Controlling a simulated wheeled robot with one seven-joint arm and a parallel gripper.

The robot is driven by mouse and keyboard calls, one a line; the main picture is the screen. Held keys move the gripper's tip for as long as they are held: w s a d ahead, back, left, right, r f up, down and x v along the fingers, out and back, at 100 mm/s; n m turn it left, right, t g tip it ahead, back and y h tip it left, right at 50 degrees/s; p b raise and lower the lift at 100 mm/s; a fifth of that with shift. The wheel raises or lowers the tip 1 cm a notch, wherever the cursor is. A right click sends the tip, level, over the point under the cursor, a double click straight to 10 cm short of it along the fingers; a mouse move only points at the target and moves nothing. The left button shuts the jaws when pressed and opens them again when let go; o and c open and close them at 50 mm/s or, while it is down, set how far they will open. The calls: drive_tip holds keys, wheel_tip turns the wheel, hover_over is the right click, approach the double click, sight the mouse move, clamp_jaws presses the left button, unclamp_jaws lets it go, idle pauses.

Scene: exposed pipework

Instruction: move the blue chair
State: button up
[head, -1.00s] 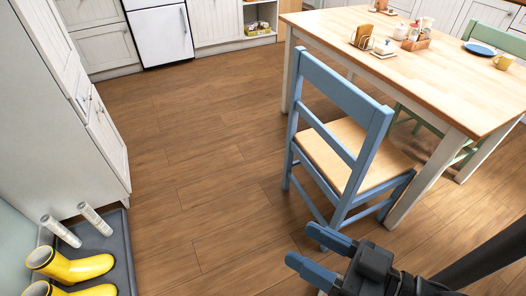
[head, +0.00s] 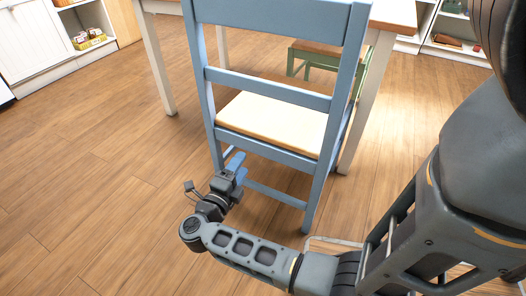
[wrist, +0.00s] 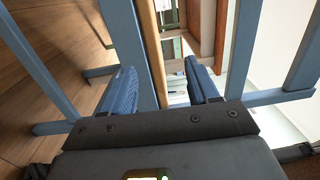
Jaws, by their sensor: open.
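The blue chair (head: 335,112), with a pale wooden seat (head: 272,124), stands upright at the table, its back toward me. My gripper (head: 238,168) is at the rear of the chair, low by the seat's rear edge and near the left rear leg. In the wrist view my gripper (wrist: 162,85) is open. A blue chair rail (wrist: 127,40) and the wooden seat edge (wrist: 152,45) run in the picture between its blue fingers. I cannot tell whether either finger touches the rail.
The wooden-topped table (head: 394,14) with white legs (head: 157,65) stands just beyond the chair. A green chair (head: 325,58) is on its far side. White cabinets (head: 38,40) and shelves line the back. The floor to the left of the chair is open.

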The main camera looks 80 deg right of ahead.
sight(263, 139)
drive_tip(key=shift+m+g+y, duration=0.3)
drive_tip(key=shift+m+g, duration=0.1)
drive_tip(key=shift+g, duration=0.1)
drive_tip(key=x, duration=0.5)
drive_tip(key=f+b+x, duration=0.1)
drive_tip(key=x, duration=1)
drive_tip(key=shift+w+d+f, duration=0.2)
drive_tip(key=shift+d, duration=0.1)
clamp_jaws()
drive_tip(key=shift+b, duration=0.3)
